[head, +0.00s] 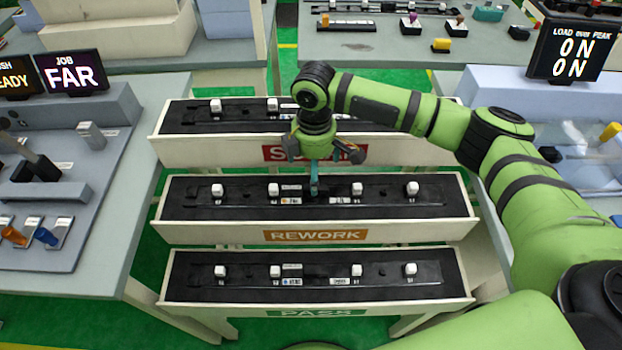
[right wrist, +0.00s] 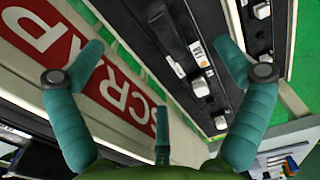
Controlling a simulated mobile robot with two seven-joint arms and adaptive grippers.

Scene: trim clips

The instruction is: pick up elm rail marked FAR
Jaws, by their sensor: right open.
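Three cream trays stand one behind another in the head view, marked SCRAP, REWORK (head: 315,235) and PASS (head: 316,313). Each holds a long dark rail with several white clips: one in the SCRAP tray (head: 245,106), one in the REWORK tray (head: 240,201) and one in the PASS tray (head: 245,283). The small rail labels are unreadable, so I cannot tell which rail is marked FAR. My right gripper (head: 318,168) is open and empty, above the SCRAP front wall and the REWORK rail. In the right wrist view its spread fingers (right wrist: 165,72) frame the SCRAP sign and a clipped rail (right wrist: 195,75).
A bench with a fixture panel (head: 60,200) stands left, and another bench with a LOAD/PEAK display (head: 572,50) stands right. A back table (head: 400,45) holds small parts. Green floor shows between the benches.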

